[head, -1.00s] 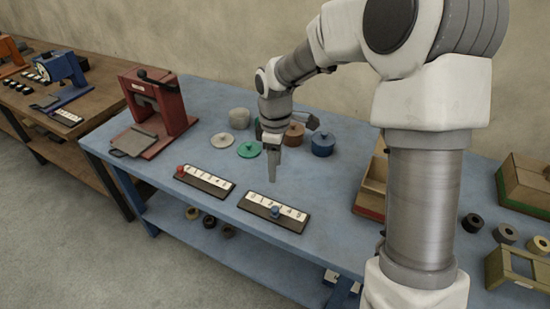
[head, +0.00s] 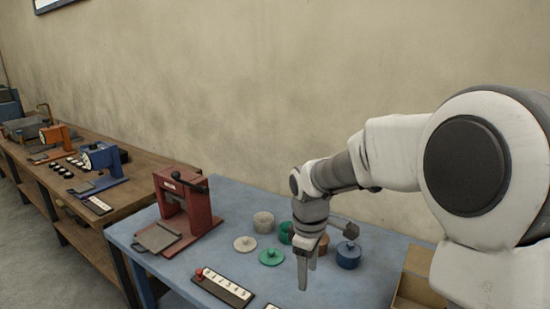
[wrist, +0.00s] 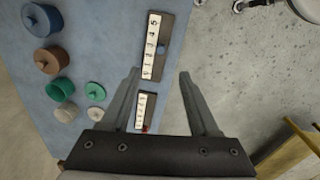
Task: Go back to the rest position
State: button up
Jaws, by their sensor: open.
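My gripper (head: 306,272) hangs from my arm above the blue table (head: 240,205) in the head view, fingers pointing down. In the wrist view my gripper (wrist: 157,82) has its two fingers wide apart with nothing between them but a view of the table edge and floor. A number strip with a red knob (head: 222,288) lies on the table, left of the gripper. It also shows in the wrist view (wrist: 145,108), near the left finger. A second strip with a blue knob (wrist: 155,45) lies beyond it.
A red press (head: 187,205) stands at the table's left. Several round pots, among them a blue one (head: 348,256), and a green lid (head: 271,257) sit behind the gripper. A wooden bench (head: 60,180) with blue and orange machines stands further left.

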jog(key=s+d+r+m+t, duration=0.2)
jog(key=s+r+m, duration=0.3)
jog(key=s, duration=0.5)
jog(key=s+d+r+m+t, duration=0.3)
jog(key=s+r+m, duration=0.3)
jog(key=s, duration=0.4)
jog(key=shift+s+d+m, duration=0.35)
jog(key=shift+d+m, duration=0.3)
jog(key=shift+m, duration=0.05)
jog(key=shift+a, duration=0.15)
